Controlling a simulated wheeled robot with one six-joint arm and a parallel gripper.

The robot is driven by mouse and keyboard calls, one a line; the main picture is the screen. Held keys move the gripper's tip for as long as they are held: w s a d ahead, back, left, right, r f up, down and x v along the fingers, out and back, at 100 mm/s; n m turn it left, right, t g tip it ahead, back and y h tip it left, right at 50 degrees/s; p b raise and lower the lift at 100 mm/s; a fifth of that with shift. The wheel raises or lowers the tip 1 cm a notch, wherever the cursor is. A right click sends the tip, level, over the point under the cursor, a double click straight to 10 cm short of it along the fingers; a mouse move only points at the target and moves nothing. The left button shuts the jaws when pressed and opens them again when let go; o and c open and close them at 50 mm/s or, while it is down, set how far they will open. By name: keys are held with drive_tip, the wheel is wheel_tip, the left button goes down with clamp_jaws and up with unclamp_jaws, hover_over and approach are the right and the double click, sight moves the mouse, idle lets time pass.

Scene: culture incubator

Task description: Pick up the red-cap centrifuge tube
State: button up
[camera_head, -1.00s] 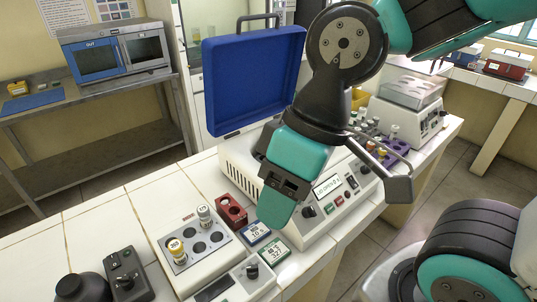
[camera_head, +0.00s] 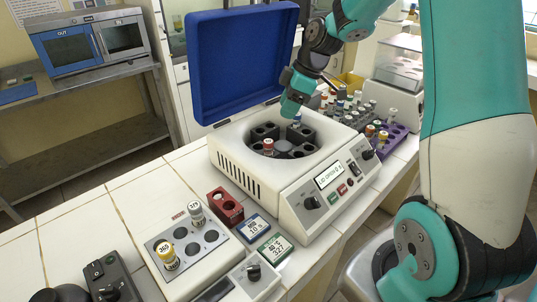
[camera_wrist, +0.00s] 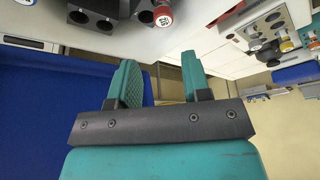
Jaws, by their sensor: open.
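A red-cap tube (camera_head: 268,147) stands upright in a slot of the open centrifuge's rotor (camera_head: 283,150). It also shows in the wrist view as a red cap with a white labelled top (camera_wrist: 163,17), beyond the fingertips and apart from them. My gripper (camera_head: 290,108) is above the far side of the centrifuge bowl, behind the red-cap tube. In the wrist view the two teal fingers (camera_wrist: 160,75) are spread apart with nothing between them. A pale tube with a bluish cap (camera_head: 297,121) is in the rotor close to my gripper in the head view.
The centrifuge's raised blue lid (camera_head: 243,62) stands close behind and left of my gripper. Racks with several capped tubes, including a purple rack (camera_head: 398,137), are to the right. A block with two tubes (camera_head: 190,243) and a red rack (camera_head: 226,206) are in front.

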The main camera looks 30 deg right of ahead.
sight(271, 141)
drive_tip(key=p+x, duration=0.1)
drive_tip(key=x, duration=0.6)
drive_tip(key=shift+a+f, duration=0.15)
drive_tip(key=shift+f, duration=0.1)
drive_tip(key=shift+s+p+x, duration=0.1)
drive_tip(key=shift+p+x, duration=0.55)
drive_tip(key=shift+x, duration=0.75)
drive_tip(key=shift+s+p+x, duration=0.15)
drive_tip(key=shift+p+x, duration=0.45)
drive_tip(key=shift+x, duration=0.75)
drive_tip(key=c, duration=0.7)
